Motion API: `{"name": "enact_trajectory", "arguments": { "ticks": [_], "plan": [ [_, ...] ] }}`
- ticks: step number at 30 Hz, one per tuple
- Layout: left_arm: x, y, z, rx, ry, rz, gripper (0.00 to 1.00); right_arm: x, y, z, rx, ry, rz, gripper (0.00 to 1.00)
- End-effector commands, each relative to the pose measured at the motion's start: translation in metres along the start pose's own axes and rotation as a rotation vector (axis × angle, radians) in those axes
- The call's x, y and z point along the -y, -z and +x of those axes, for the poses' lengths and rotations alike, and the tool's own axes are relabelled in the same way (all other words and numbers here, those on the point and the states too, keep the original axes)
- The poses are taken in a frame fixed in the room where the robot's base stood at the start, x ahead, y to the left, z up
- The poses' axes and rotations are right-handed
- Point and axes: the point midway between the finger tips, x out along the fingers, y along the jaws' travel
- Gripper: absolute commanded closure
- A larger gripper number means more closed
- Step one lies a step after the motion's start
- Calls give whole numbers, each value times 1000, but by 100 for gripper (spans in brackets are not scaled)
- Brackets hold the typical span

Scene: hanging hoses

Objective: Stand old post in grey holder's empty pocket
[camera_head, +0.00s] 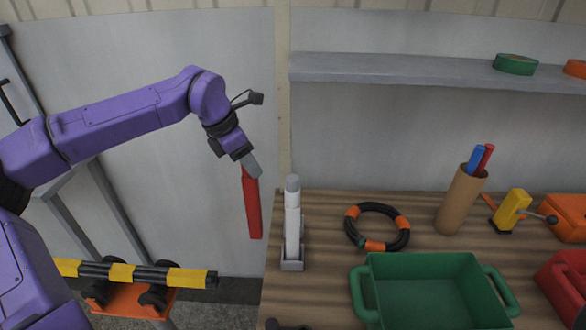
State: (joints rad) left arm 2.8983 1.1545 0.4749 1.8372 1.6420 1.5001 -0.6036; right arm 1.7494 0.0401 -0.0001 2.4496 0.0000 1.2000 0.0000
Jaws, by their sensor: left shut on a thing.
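My left gripper (251,167) is shut on the top end of a long red post (252,205). The post hangs below the fingers, nearly upright with a slight tilt, in the air left of the bench. The small grey holder (291,266) stands near the bench's left edge, to the right of the red post and apart from it. A white post with a grey top (292,215) stands upright in the holder. The front part of the holder looks empty, but its inside is hard to make out. My right gripper is not in view.
On the wooden bench (330,210) lie a black and orange hose ring (377,227), a green bin (420,265), a cardboard tube (461,200) with pens and a yellow tool (511,211). A grey shelf (420,72) hangs above. A black and yellow bar (135,273) lies at lower left.

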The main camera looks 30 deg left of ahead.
Motion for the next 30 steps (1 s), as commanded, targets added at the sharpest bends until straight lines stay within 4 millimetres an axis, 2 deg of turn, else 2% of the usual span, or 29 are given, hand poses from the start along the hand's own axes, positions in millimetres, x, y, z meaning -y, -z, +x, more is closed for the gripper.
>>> {"name": "enact_trajectory", "arguments": {
  "ticks": [1, 6, 9, 15, 20, 25, 30],
  "plan": [
    [1, -14, 4, -12, 1, 3, 100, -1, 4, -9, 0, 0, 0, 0],
    [1, -52, 19, -7, 2, 2, 100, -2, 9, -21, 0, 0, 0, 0],
    [1, -71, 26, -5, 2, 4, 100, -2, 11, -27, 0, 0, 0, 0],
    [1, -95, 38, -1, 2, 1, 100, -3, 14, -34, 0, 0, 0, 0],
    [2, -107, 46, -5, 5, 2, 100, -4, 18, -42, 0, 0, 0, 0],
    [2, -94, 72, -2, 4, 2, 100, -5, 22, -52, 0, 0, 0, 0],
    [1, -92, 77, 1, 3, 2, 100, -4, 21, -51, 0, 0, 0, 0]
  ]
}}
